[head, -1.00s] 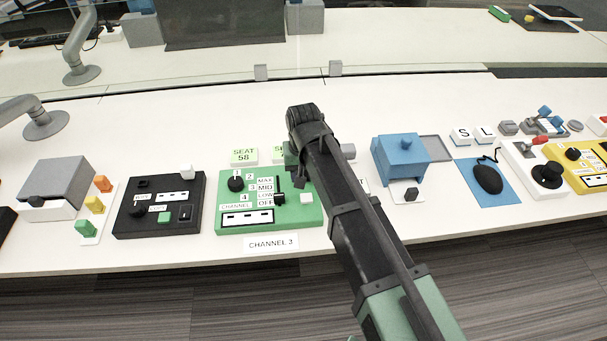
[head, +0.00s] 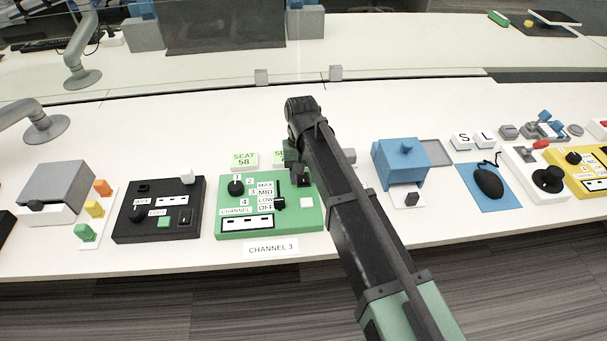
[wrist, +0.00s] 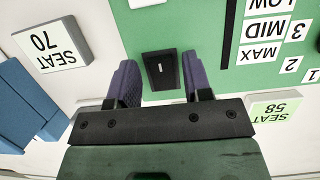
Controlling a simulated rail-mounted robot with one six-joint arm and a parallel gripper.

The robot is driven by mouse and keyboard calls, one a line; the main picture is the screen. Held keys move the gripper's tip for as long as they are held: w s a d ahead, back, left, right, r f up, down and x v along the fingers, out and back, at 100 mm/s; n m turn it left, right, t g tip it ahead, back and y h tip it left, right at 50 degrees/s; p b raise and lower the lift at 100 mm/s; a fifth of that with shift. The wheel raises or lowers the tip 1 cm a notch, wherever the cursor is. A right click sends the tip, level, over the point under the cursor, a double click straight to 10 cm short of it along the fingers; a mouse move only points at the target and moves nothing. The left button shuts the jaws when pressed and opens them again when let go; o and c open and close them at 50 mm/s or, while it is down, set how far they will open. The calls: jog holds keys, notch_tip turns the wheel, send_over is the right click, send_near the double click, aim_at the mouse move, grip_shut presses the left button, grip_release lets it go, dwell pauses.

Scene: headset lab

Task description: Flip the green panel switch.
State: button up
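The green panel (head: 228,211) lies flat on the white counter, left of my arm in the head view. It carries a round black knob (head: 235,187), a black slider (head: 279,203) beside MAX/MID/LOW/OFF labels, and a white square button (head: 306,203). In the wrist view, a black rocker switch (wrist: 161,70) with a small white mark sits on the green panel (wrist: 205,25). My gripper (wrist: 158,60) is open and empty, its fingers on either side of the switch with gaps visible.
A black panel (head: 160,210) with its own switch stands left of the green panel. A blue box (head: 400,165) stands to the right. A channel 3 label (head: 271,248) lies in front.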

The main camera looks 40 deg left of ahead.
jog(key=shift+o, duration=0.4)
jog(key=shift+r, duration=0.1)
jog(key=p+v, duration=1)
jog(key=shift+r, duration=0.25)
jog(key=shift+a, duration=0.1)
